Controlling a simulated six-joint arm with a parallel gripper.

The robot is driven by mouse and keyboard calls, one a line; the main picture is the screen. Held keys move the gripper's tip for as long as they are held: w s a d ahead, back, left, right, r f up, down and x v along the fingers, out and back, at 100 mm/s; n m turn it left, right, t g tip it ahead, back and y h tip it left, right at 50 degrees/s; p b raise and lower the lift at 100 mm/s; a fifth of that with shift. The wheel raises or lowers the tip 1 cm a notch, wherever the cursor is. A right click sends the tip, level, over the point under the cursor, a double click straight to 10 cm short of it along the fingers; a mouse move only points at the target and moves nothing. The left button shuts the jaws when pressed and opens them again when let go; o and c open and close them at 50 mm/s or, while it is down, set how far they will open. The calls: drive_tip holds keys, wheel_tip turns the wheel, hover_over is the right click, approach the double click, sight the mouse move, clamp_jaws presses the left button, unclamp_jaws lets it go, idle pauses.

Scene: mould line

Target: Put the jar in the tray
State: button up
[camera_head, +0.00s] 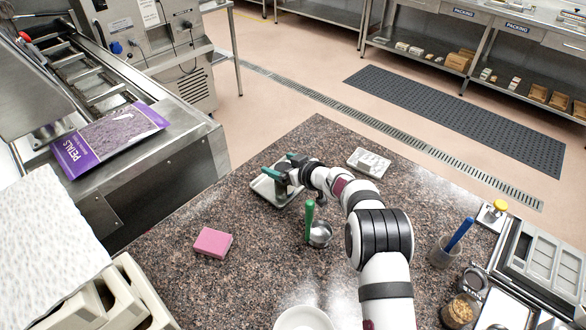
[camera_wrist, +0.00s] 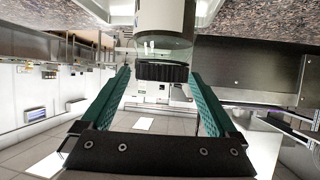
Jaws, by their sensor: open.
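The jar (camera_wrist: 165,38) is clear with a dark ribbed lid and pale contents. It shows at the top middle of the wrist view, where the scene appears upside down. My gripper (camera_wrist: 160,76) is open, with one green finger on each side of the lid and a visible gap at both sides. In the head view my gripper (camera_head: 277,163) is over the shallow metal tray (camera_head: 262,196), whose far part it covers. The jar is mostly hidden there; it appears to stand at the tray, but its base contact is unclear.
A green-handled scoop (camera_head: 309,222) stands close in front of the tray. A pink sponge (camera_head: 212,242) lies to the left, and a white tray of pieces (camera_head: 368,162) to the right. A white bowl (camera_head: 303,318) sits at the front edge. The granite counter (camera_head: 180,275) is clear around the sponge.

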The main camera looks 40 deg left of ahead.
drive_tip(key=w+d+r+m+t+h, duration=0.25)
drive_tip(key=d+r+m, duration=0.2)
drive_tip(key=d, duration=0.75)
drive_tip(key=w+d+r+m+t+h, duration=0.2)
drive_tip(key=d+r+m+h, duration=0.3)
drive_tip(key=d, duration=0.8)
drive_tip(key=w+d+r+m+t+h, duration=0.25)
drive_tip(key=d+r, duration=0.35)
drive_tip(key=d, duration=0.6)
drive_tip(key=s+d+m+g+h, duration=0.4)
drive_tip(key=s+d+m, duration=0.1)
drive_tip(key=s+d, duration=1.05)
drive_tip(key=s+f+m+g+y, duration=0.1)
drive_tip(key=s+m+g, duration=0.1)
drive_tip(key=s, duration=0.8)
drive_tip(key=s+a+f+m+g+y, duration=0.1)
drive_tip(key=s+m+g+y, duration=0.1)
drive_tip(key=s, duration=0.8)
drive_tip(key=shift+m+g, duration=0.4)
drive_tip(key=shift+g, duration=0.2)
